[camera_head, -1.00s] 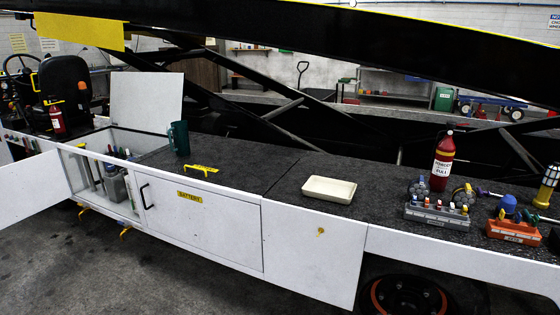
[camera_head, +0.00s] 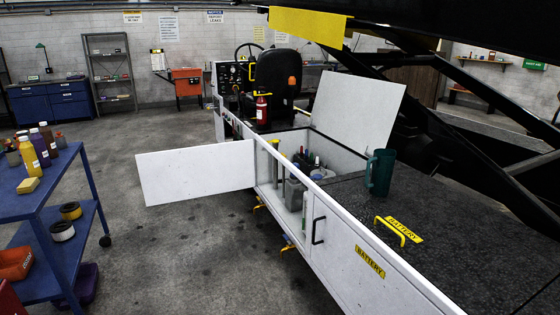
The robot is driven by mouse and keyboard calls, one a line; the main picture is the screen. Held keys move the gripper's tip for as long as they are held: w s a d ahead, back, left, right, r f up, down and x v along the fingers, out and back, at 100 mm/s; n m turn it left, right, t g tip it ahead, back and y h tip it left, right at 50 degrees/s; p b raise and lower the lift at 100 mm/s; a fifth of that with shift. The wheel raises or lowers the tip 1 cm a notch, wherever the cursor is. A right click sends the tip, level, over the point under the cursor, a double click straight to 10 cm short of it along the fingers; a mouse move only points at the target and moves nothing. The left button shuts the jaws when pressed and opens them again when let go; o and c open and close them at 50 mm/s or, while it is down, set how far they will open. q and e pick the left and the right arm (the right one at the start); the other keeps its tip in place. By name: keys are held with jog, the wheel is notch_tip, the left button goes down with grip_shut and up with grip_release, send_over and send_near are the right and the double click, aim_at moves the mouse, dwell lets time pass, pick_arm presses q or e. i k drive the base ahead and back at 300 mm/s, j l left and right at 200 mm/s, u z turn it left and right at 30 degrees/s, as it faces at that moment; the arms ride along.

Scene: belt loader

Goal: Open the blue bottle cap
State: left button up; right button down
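I cannot make out a bottle with a blue cap in the head view. A group of small bottles stands on the top of a blue cart at the left edge. They include a yellow bottle (camera_head: 27,160), a dark bottle with a pale label (camera_head: 40,150) and a brown bottle (camera_head: 48,138). Their caps are too small to tell apart clearly. Neither of my grippers shows in the view, so what they hold is hidden.
The blue cart (camera_head: 62,172) also carries a yellow block (camera_head: 28,185). An open white door (camera_head: 196,171) sticks out from the loader's side compartment. The floor between cart and loader is clear.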

aim_at(317, 176)
jog(key=i+u, duration=0.3)
jog(key=i, duration=0.65)
